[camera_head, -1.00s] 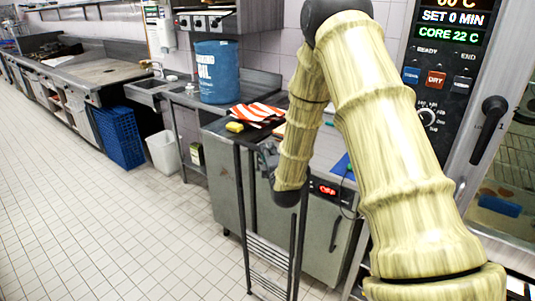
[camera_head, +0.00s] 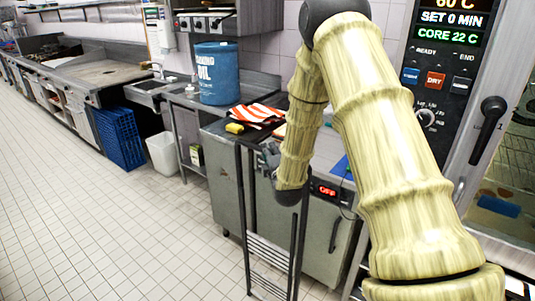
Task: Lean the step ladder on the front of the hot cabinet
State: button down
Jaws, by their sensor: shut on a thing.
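The step ladder (camera_head: 248,220) is a dark, narrow frame with rungs low down. It stands nearly upright in front of the grey hot cabinet (camera_head: 318,230), which has a lit red OFF display. My gripper (camera_head: 268,154) is at the top of the ladder, shut on it. The fingertips are small here and partly hidden by my wrist and arm. I cannot tell whether the ladder touches the cabinet front. Its feet are at the lower edge of the picture.
A blue oil drum (camera_head: 217,72), a striped cloth (camera_head: 257,113) and a yellow sponge (camera_head: 235,128) are on the worktops behind. A white bin (camera_head: 163,153) and a blue crate (camera_head: 119,138) stand left. An oven (camera_head: 430,75) is right. The tiled floor at left is clear.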

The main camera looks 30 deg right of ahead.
jog(key=shift+w+d+f, duration=0.1)
jog(key=shift+d+f, duration=0.25)
jog(key=shift+d, duration=0.2)
